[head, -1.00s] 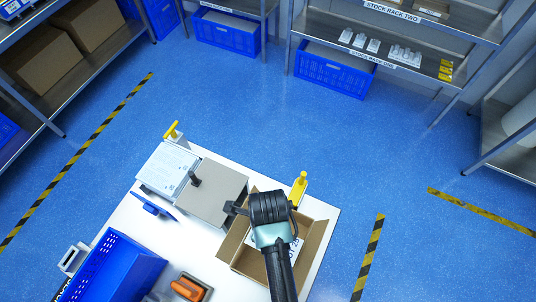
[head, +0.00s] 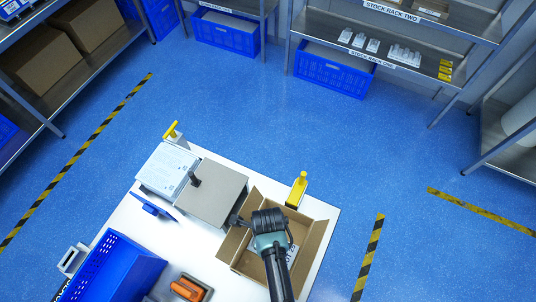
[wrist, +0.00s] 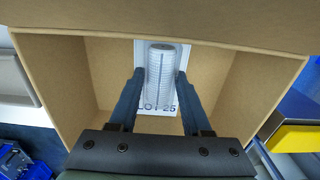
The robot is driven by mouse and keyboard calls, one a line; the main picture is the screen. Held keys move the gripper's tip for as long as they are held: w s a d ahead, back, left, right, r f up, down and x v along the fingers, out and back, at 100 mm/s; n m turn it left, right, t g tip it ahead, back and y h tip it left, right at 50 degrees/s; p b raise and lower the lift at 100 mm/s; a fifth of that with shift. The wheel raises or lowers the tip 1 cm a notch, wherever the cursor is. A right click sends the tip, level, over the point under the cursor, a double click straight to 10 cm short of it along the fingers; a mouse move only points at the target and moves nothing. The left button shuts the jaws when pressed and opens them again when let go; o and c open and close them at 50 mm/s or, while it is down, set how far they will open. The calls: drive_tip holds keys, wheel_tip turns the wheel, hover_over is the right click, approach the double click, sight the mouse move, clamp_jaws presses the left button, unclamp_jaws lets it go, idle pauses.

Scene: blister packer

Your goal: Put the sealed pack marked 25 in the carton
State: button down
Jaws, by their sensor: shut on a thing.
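The sealed pack (wrist: 143,123) is white with a ribbed, rounded blister and the print "LOT 25" along its near edge. My gripper (wrist: 160,82) is shut on the blister, one finger on each side. In the wrist view the pack is between the cardboard walls of the carton (wrist: 110,75), which is open at the top. Whether the pack touches the carton floor I cannot tell. In the head view the carton (head: 312,243) stands at the right of the white table, with my gripper (head: 268,238) over it and hiding most of the pack.
A grey-topped machine (head: 222,190) with a dark knob stands left of the carton. A yellow-handled device (head: 297,190) is just behind the carton. A blue bin (head: 115,268) and an orange-handled tool (head: 188,288) are on the table's near left.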

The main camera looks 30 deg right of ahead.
drive_tip(key=shift+f, duration=0.1)
drive_tip(key=shift+c, duration=1.8)
unclamp_jaws()
wheel_tip(320, 180, up, 12)
